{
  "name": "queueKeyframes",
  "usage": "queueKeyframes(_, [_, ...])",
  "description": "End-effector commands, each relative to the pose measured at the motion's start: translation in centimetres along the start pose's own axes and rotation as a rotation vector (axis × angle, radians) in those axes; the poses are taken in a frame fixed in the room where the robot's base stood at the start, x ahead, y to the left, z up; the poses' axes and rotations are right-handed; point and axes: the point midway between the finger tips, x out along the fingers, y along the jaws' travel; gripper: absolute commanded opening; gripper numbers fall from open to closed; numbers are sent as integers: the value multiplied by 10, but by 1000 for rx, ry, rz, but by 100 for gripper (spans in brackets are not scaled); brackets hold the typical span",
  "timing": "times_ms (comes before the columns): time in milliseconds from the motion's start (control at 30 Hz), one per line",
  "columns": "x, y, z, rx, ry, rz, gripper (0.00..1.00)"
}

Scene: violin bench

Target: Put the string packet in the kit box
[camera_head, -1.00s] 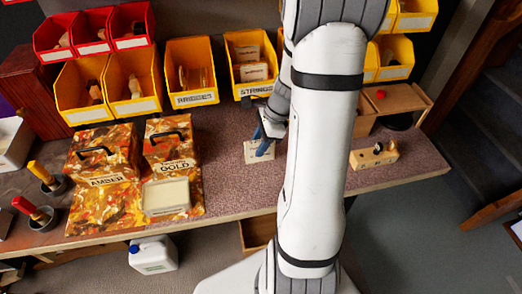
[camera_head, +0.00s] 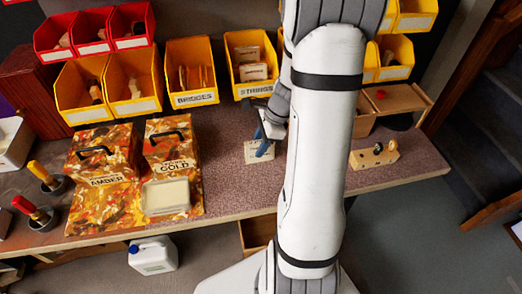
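A small cream packet (camera_head: 251,156), which looks like a string packet, is at the middle of the bench. My gripper (camera_head: 263,148), with blue fingers, is over its upper part and hides some of it. I cannot tell whether the fingers are closed on it, or whether it touches the bench. More cream packets (camera_head: 252,72) stand in the yellow STRINGS bin (camera_head: 257,91). No box in view is readably marked as the kit box. A wooden box (camera_head: 403,103) at the back right, partly behind my arm, may be it.
Yellow BRIDGES bin (camera_head: 194,98) and other bins line the back. The patterned AMBER case (camera_head: 104,182) and GOLD case (camera_head: 172,167) stand at left, near a cream block (camera_head: 166,196). A wooden block with holes (camera_head: 374,156) lies at right. Bench around the gripper is clear.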

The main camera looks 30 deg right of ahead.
Motion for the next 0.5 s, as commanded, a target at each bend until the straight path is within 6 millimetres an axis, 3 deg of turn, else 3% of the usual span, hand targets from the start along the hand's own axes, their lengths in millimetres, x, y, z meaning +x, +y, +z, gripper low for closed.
queueKeyframes(400, [0, 0, 0, 0, 0, 0, 1])
queueKeyframes(500, [0, 0, 0, 0, 0, -1, 0])
